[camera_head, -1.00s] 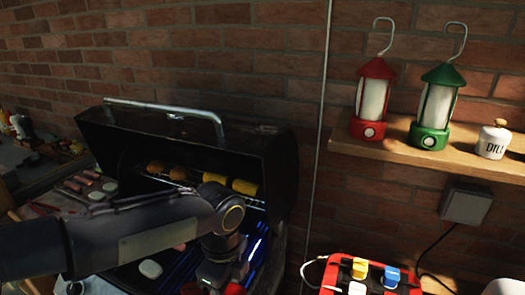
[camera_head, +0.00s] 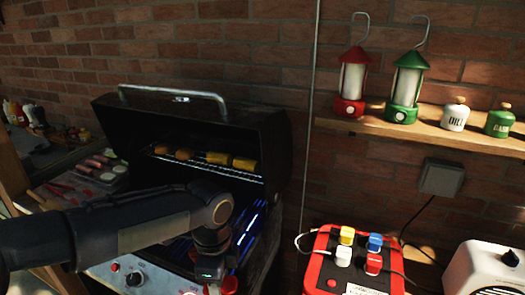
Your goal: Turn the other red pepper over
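The black grill (camera_head: 120,122) stands open at the left centre. My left arm reaches across its front from the left, and my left gripper (camera_head: 210,272) points down at the grill's front right edge. A small red patch (camera_head: 229,284) shows beside the gripper at the bottom; I cannot tell whether it is a red pepper or whether it is held. The fingertips are hidden, so their opening does not show. My arm covers much of the lower grate (camera_head: 250,232), and no red pepper can be made out clearly there. My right gripper is not in view.
Yellow corn (camera_head: 244,163) and browned pieces lie on the upper rack. A tray of food (camera_head: 95,172) is left of the grill. A red box with coloured plugs (camera_head: 318,262) stands at right. A wooden shelf (camera_head: 380,127) holds red and green lanterns and jars.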

